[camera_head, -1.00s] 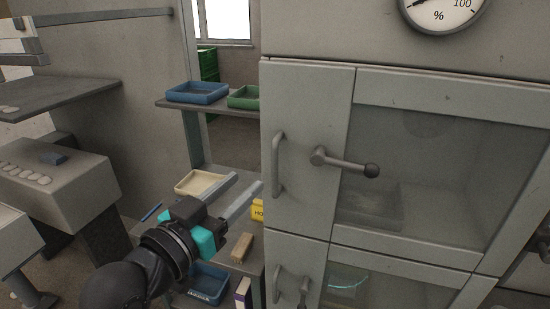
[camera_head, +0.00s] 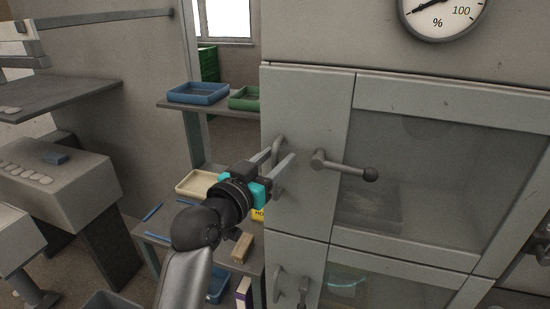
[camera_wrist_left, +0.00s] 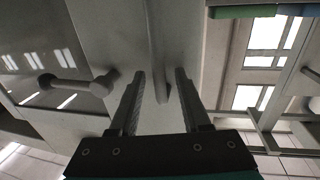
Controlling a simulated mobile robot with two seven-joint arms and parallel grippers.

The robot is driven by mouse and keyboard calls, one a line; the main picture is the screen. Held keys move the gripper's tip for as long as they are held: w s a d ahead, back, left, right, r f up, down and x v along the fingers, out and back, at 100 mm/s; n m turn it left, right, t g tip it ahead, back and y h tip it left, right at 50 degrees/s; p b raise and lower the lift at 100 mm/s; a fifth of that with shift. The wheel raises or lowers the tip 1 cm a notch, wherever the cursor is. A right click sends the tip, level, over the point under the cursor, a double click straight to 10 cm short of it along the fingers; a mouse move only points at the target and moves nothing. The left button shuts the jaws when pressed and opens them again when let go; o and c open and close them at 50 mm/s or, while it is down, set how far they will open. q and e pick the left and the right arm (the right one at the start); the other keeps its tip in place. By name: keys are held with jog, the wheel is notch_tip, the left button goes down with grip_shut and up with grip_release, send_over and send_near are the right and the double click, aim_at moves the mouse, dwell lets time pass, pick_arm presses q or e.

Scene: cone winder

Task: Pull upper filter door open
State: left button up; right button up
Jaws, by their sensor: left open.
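The upper filter door (camera_head: 440,165) is a grey framed door with a dusty glass pane, and it looks shut. Its vertical bar handle (camera_head: 278,150) is on the left part of the door, beside a latch lever (camera_head: 345,167) with a dark ball end. My left gripper (camera_head: 281,158) is open at the bar handle. In the left wrist view the handle (camera_wrist_left: 154,50) runs down between the two open fingers (camera_wrist_left: 158,88); I cannot tell whether they touch it. The latch lever also shows in the left wrist view (camera_wrist_left: 75,86). My right gripper is not in view.
The lower door's handle (camera_head: 278,285) is just below. Left of the cabinet, a shelf holds a blue tray (camera_head: 198,93) and a green tray (camera_head: 243,98). A cream tray (camera_head: 197,184) and a wooden block (camera_head: 242,248) are lower down. A gauge (camera_head: 440,12) is above the door.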

pick_arm(q)
grip_shut()
dwell(0.3)
dwell(1.1)
